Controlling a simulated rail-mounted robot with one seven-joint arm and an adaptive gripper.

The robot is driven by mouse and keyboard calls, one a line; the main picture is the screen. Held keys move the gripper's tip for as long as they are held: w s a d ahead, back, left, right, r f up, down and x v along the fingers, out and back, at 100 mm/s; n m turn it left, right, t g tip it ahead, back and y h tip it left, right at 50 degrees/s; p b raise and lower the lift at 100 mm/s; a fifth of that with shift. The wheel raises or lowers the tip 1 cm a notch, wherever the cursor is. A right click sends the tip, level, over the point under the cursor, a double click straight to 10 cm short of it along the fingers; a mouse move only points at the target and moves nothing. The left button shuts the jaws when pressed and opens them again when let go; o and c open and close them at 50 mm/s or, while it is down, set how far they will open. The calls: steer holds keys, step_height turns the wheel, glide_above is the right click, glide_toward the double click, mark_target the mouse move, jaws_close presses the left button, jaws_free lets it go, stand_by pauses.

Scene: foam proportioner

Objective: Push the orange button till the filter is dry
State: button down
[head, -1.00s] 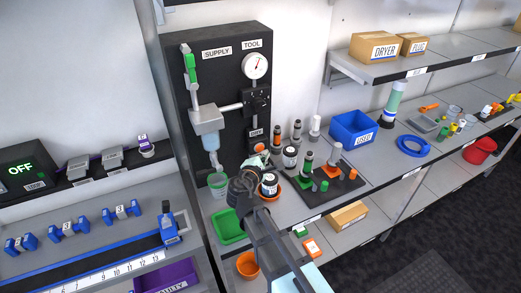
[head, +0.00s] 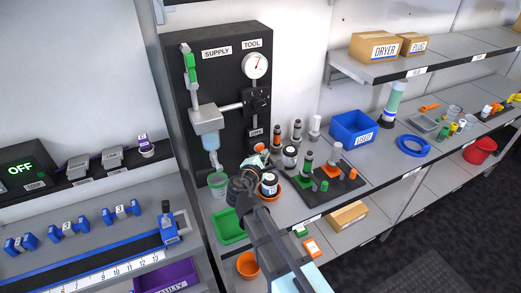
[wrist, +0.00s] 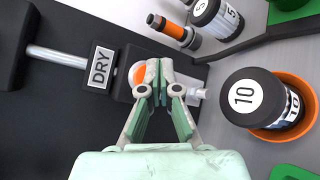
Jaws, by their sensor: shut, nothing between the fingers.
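The orange button (wrist: 136,74) sits on a black block beside the "DRY" label (wrist: 101,67) on the black panel. My gripper (wrist: 166,70) is shut and empty. Its pale green fingertips cover part of the button in the wrist view. I cannot tell whether they touch it. In the head view my gripper (head: 258,159) is low at the panel's front, just below the "DRY" label (head: 256,132). I cannot make out the filter or whether it is wet.
A black-capped jar marked 10 (wrist: 253,98) stands in an orange dish (wrist: 304,92) close to my gripper. A clear cup (head: 217,183) stands below the supply nozzle. A green tray (head: 230,226) is at the shelf front. A gauge (head: 256,65) is above.

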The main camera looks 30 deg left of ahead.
steer(key=shift+w+a, duration=0.2)
steer(key=shift+a, duration=0.05)
steer(key=shift+w+a, duration=0.25)
steer(key=shift+a, duration=0.1)
stand_by(1.1)
steer(key=shift+s+d+b, duration=0.45)
steer(key=shift+s+d, duration=0.1)
steer(key=shift+d, duration=0.15)
steer(key=shift+s+d+b, duration=0.25)
steer(key=shift+s+d, duration=0.55)
steer(key=shift+d, duration=0.2)
steer(key=shift+s+d+b, duration=0.2)
steer(key=shift+s+d, duration=0.55)
steer(key=shift+d, duration=0.2)
steer(key=shift+r, duration=0.1)
